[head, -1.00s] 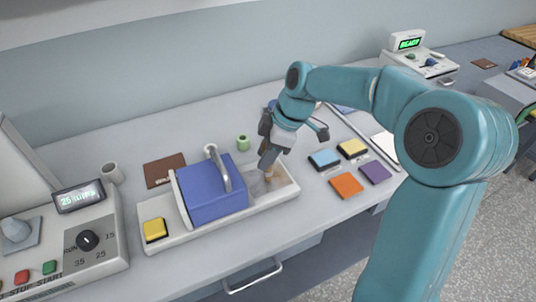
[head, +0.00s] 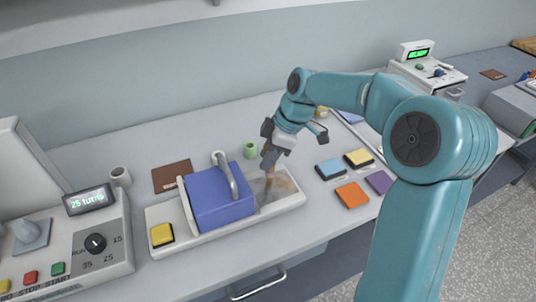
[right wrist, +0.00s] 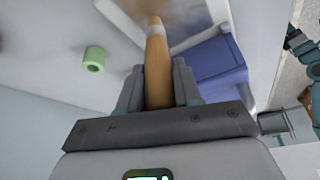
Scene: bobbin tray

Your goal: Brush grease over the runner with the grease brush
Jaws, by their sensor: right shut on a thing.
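My right gripper (head: 273,150) is shut on the tan wooden handle of the grease brush (right wrist: 156,75). The brush points down into the right end of the long white tray (head: 203,238). Its tip meets a blurred brown smear (head: 285,184) on the tray floor there; bristles and exact contact are unclear. I cannot tell the runner apart from this smeared strip. A blue block with a grey handle (head: 222,198) stands in the tray just left of the brush. In the right wrist view, teal and dark arm parts show at the right edge; my left gripper's jaws cannot be made out.
A yellow block (head: 162,235) sits at the tray's left end. A green ring-shaped piece (head: 250,150) and brown mat (head: 172,176) lie behind the tray. Coloured pads (head: 352,195) lie to the right. A control box (head: 88,240) stands at the left.

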